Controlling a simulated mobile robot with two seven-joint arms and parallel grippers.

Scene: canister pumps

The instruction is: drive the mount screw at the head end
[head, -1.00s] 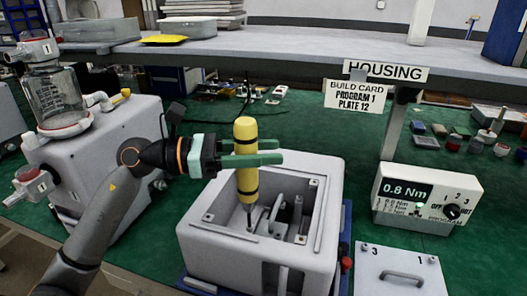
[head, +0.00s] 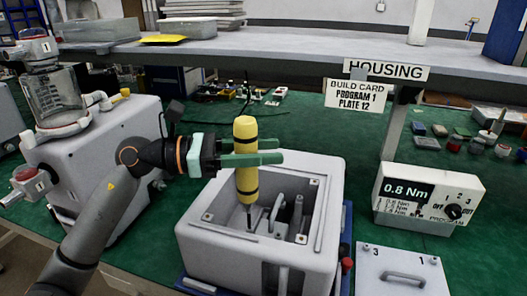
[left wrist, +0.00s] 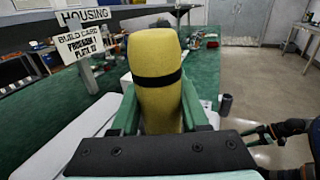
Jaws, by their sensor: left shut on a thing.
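My left gripper (head: 252,160) has green fingers and is shut on the yellow screwdriver (head: 246,185) with black bands. The screwdriver is upright over the grey housing (head: 200,238), its thin dark shaft reaching down into the open cavity. The tip is near the left part of the inside; the mount screw is too small to tell, and I cannot tell whether the tip touches one. In the left wrist view the yellow handle (left wrist: 156,85) stands between the green fingers.
A torque controller (head: 425,200) reading 0.8 Nm stands right of the housing, with a handled plate (head: 390,270) in front of it. A grey pump with a glass canister (head: 55,95) stands left. A shelf (head: 300,45) with a build card (head: 356,97) spans the back.

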